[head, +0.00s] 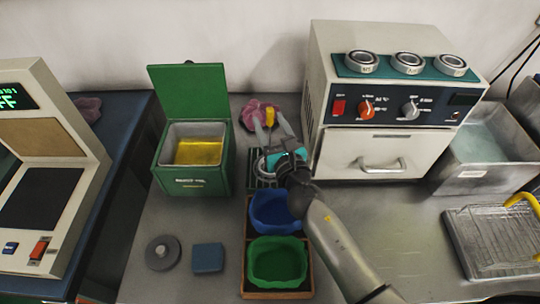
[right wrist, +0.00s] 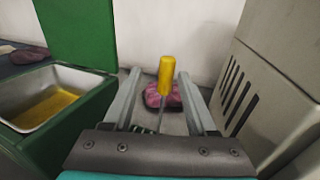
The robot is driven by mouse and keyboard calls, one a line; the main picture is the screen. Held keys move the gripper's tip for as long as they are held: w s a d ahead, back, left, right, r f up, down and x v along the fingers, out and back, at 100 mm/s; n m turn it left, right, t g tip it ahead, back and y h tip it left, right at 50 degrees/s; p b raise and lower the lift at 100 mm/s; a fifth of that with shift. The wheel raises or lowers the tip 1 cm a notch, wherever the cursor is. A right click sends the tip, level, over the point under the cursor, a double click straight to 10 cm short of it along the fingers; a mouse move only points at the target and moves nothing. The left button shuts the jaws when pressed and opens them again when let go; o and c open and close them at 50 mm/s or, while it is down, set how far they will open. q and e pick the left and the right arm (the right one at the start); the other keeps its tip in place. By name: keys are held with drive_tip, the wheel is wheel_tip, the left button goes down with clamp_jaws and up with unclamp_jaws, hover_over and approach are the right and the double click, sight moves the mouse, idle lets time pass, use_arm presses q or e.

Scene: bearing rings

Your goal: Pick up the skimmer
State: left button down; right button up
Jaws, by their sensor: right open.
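The skimmer's yellow handle (head: 270,117) stands upright near the back wall, beside the off-white oven. In the right wrist view its yellow grip (right wrist: 166,75) and thin metal rod show between my fingers; its lower end is hidden behind the gripper body. My right gripper (head: 267,118) is open and reaches toward the back, with one finger on each side of the handle. In the wrist view the fingers (right wrist: 158,76) show gaps on both sides of it, so they do not grip it. My left gripper is not in view.
A green box (head: 193,188) with a raised lid and yellow liquid is left of the gripper. The oven (head: 350,150), carrying rings, is close on the right. A pink cloth (head: 256,108) lies behind the handle. Blue (head: 272,212) and green bowls (head: 276,262) are in front.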

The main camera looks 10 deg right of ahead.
drive_tip(key=w, duration=0.5)
drive_tip(key=shift+w+d+r, duration=0.1)
drive_tip(key=shift+w+r, duration=0.05)
clamp_jaws()
idle(0.4)
idle(1.0)
